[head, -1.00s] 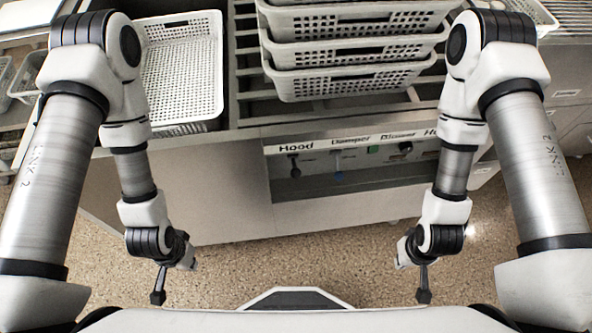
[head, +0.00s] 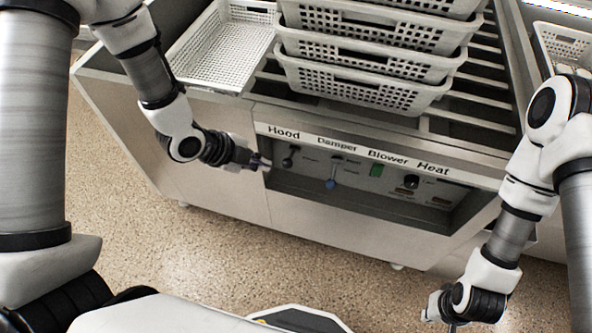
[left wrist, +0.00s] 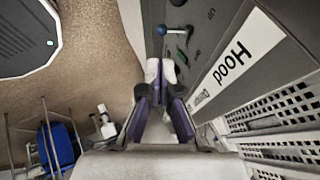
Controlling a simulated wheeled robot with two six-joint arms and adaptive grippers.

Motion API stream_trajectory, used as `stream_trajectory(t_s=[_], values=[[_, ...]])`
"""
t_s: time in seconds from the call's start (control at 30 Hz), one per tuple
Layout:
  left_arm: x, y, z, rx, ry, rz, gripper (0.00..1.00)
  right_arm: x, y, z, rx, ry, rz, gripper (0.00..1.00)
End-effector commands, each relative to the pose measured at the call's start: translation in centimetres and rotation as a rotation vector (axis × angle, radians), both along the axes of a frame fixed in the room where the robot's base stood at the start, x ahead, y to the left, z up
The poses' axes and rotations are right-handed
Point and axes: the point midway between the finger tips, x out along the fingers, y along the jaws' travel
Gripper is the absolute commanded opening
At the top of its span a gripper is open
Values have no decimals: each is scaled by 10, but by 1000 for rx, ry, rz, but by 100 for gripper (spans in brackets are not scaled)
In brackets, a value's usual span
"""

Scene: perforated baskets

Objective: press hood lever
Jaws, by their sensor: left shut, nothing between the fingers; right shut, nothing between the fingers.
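The hood lever (head: 291,155) is a small dark lever under the "Hood" label on the control panel, at the panel's left end in the head view. My left gripper (head: 262,163) is shut and empty just left of it, pointing at the panel; a small gap seems to show between them. In the left wrist view its shut fingers (left wrist: 160,70) lie beside the panel below the "Hood" label (left wrist: 235,61). My right gripper (head: 453,325) is shut and low at the bottom right, partly cut off, away from the panel.
A blue-knobbed damper lever (head: 331,183) stands right of the hood lever; it also seems to show in the left wrist view (left wrist: 162,29). A green blower switch (head: 377,170) and a dark heat knob (head: 411,181) follow. Perforated white baskets (head: 365,90) are stacked above.

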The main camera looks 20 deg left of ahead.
Motion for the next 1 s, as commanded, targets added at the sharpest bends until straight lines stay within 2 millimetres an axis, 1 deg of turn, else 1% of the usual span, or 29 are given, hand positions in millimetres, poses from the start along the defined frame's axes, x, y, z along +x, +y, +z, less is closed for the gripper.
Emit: stream_trajectory(t_s=[0.03,0.1,0.2,0.43,0.53,0.67,1.0], values=[[6,1,6,-3,-22,4,0,0,0,-3,0,0,1,0],[11,1,13,-5,-42,7,0,0,0,-3,0,0,1,0],[13,1,17,-5,-51,7,0,0,0,-3,0,0,1,0],[13,1,17,-5,-49,9,0,0,0,-3,0,0,1,0],[15,-1,13,-3,-48,8,0,0,0,-3,0,0,1,0],[21,-8,0,-1,-47,6,0,0,0,-3,0,0,1,0],[54,-42,-57,-3,-47,5,0,0,0,-2,0,0,1,0]])
